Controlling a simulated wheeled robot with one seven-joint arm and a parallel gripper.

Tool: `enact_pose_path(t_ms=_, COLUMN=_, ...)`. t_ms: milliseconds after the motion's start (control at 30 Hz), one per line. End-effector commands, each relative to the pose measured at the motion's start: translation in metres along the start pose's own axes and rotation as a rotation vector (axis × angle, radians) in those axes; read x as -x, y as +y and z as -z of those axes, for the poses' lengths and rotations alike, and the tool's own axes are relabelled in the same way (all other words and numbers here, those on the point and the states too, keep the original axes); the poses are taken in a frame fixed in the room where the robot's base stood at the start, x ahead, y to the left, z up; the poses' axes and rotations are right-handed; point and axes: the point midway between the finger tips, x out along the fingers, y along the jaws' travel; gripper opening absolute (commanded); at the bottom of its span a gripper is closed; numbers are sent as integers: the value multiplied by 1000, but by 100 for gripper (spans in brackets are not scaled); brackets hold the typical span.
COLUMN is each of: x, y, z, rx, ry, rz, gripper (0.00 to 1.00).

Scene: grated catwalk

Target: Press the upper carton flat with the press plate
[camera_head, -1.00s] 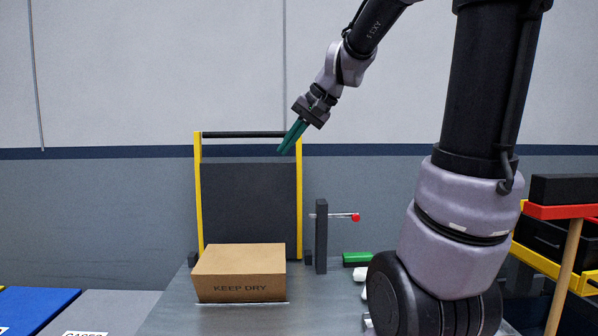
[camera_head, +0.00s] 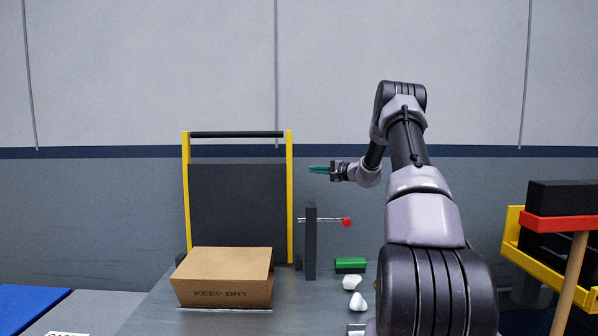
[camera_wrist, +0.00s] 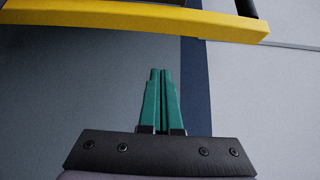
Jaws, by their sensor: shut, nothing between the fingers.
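A brown carton marked "KEEP DRY" (camera_head: 222,292) sits upright and unflattened on the grey table, with a thin pale edge along its base. Behind it stands a dark press plate (camera_head: 238,205), raised between two yellow side bars (camera_head: 290,200) with a black handle bar (camera_head: 237,134) across the top. I see only one carton clearly. My gripper (camera_head: 311,169) has green fingers, shut and empty, pointing left just right of the right yellow bar. In the wrist view the shut fingers (camera_wrist: 160,75) point toward a yellow bar (camera_wrist: 130,18), apart from it.
A dark post (camera_head: 310,245) with a red-knobbed rod (camera_head: 346,222) stands right of the carton. A green block (camera_head: 350,265) and white lumps (camera_head: 357,301) lie near it. A yellow bin (camera_head: 530,255) is at right, a blue surface (camera_head: 30,305) at left.

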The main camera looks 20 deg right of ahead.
Motion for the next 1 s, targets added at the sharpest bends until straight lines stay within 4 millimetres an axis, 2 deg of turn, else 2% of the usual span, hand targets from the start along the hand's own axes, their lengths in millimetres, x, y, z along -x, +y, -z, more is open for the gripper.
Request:
enact_pose_path(t_ms=167, x=-18, y=2, z=3, rx=-1, ry=4, rz=7, gripper=0)
enact_pose_path(t_ms=400, x=-62, y=2, z=2, rx=-1, ry=3, rz=5, gripper=0)
enact_pose_path(t_ms=667, x=-100, y=2, z=2, rx=-2, ry=3, rz=5, gripper=0)
enact_pose_path(t_ms=1000, x=-79, y=2, z=-22, rx=-4, ry=5, rz=3, gripper=0)
